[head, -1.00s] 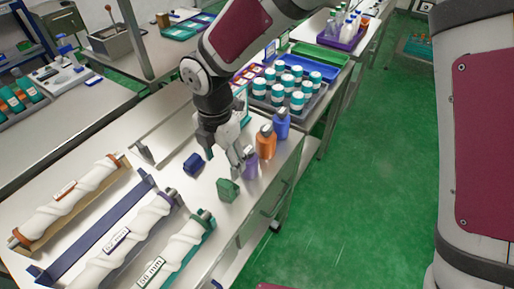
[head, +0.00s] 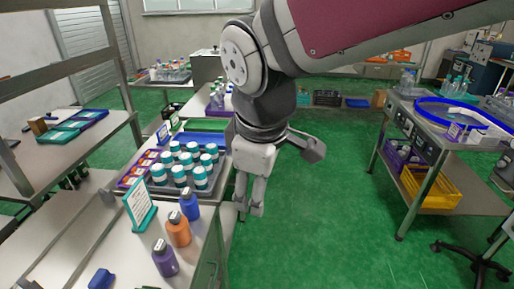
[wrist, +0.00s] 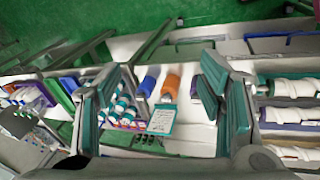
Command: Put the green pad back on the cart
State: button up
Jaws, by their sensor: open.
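My gripper (head: 250,205) hangs fingers down by the right edge of the bench, beside the tray of white-capped bottles. In the wrist view its two teal-padded fingers (wrist: 160,100) are wide apart, with nothing held between them. A thin green sliver (head: 148,287) at the bottom edge of the head view may be the green pad; too little shows to be sure. I cannot make out the pad in the wrist view. A metal cart (head: 480,203) stands across the aisle at the right, with a large blue ring on top.
Purple (head: 165,258), orange (head: 178,229) and blue (head: 189,204) bottles stand along the bench edge, near an upright sign (head: 139,204). A yellow bin (head: 426,190) sits on the cart's lower shelf. The green floor between bench and cart is clear.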

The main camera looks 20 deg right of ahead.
jog(key=s+d+r+m+t, duration=0.1)
jog(key=s+d+r+m, duration=0.2)
jog(key=s+d+m, duration=0.4)
jog(key=s+m, duration=0.2)
jog(key=m, duration=0.2)
jog(key=shift+d+t+y, duration=0.35)
jog(key=shift+t+y, duration=0.05)
